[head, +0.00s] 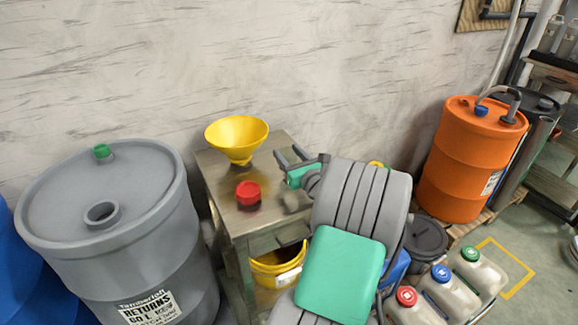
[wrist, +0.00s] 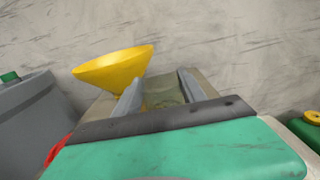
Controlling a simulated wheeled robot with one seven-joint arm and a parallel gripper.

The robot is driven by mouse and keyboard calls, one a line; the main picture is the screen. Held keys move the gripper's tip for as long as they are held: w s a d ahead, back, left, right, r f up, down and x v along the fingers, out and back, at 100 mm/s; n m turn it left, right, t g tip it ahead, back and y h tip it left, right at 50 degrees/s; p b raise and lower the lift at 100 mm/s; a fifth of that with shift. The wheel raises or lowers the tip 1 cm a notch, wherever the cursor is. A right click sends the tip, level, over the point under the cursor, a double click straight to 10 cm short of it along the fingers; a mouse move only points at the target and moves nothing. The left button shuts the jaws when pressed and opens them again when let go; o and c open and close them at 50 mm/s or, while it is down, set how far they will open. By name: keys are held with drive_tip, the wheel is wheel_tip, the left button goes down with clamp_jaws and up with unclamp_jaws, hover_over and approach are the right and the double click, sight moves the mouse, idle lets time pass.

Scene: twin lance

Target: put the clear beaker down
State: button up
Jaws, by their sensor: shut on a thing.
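My gripper (head: 289,156) is above the right part of the small metal table (head: 222,190). In the wrist view its two grey fingers (wrist: 160,86) stand apart with a faint, see-through shape between them, which I take as the clear beaker (wrist: 164,93). The gripper is shut on it. The beaker's outline and base are hard to make out, so I cannot tell whether it touches the tabletop. In the head view I cannot make out the beaker clearly.
A yellow funnel (head: 237,137) and a red cap-like object (head: 248,193) are on the table, left of my gripper. A grey drum (head: 110,200) stands left, an orange drum (head: 468,160) right. A yellow bucket (head: 276,268) sits below the tabletop. The wall is close behind.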

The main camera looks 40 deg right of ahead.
drive_tip(key=shift+f+b, duration=0.55)
drive_tip(key=shift+f, duration=1.2)
drive_tip(key=o, duration=1.5)
